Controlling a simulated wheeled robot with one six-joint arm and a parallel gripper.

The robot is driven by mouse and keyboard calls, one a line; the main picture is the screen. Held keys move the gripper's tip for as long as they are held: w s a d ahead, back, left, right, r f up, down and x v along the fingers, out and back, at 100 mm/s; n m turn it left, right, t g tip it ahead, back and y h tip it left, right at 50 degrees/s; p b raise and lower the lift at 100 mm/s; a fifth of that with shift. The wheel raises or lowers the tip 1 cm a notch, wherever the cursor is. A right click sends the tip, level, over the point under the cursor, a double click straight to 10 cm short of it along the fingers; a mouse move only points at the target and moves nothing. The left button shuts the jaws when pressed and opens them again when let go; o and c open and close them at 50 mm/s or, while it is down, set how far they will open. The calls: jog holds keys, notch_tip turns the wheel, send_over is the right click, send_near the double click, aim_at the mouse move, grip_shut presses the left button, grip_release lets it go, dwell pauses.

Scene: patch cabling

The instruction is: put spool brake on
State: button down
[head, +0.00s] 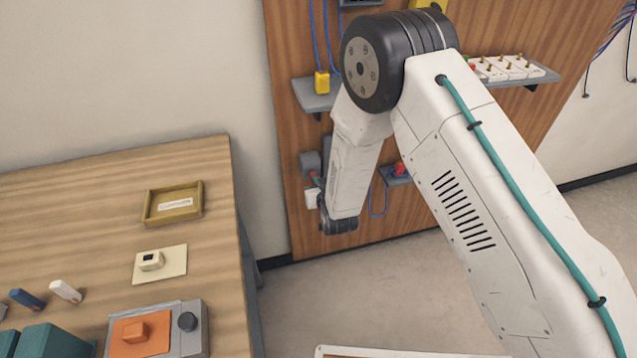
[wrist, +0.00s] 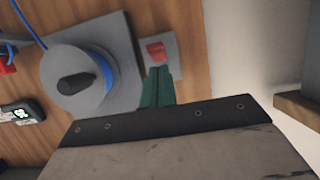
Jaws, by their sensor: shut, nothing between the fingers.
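In the wrist view a red lever (wrist: 156,51) sits on a small grey plate (wrist: 150,72), which looks like the spool brake. Left of it is the round grey spool (wrist: 62,72) with a black handle (wrist: 77,84) and blue cable around its rim, on a grey backing plate. My gripper's green fingers (wrist: 160,72) are shut with nothing between them. Their tips are at the lower edge of the red lever; I cannot tell whether they touch.
The wooden panel (head: 285,130) carries a shelf (head: 310,95) with a yellow plug (head: 322,82) and another shelf with a red item (head: 400,169). A black device (wrist: 22,112) shows at the wrist view's left. A table (head: 90,190) stands at left; floor between is clear.

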jog(key=shift+r, duration=0.7)
jog(key=f+v, duration=0.1)
jog(key=v, duration=1)
jog(key=shift+s+f, duration=0.15)
jog(key=shift+s, duration=0.4)
jog(key=shift+d, duration=0.15)
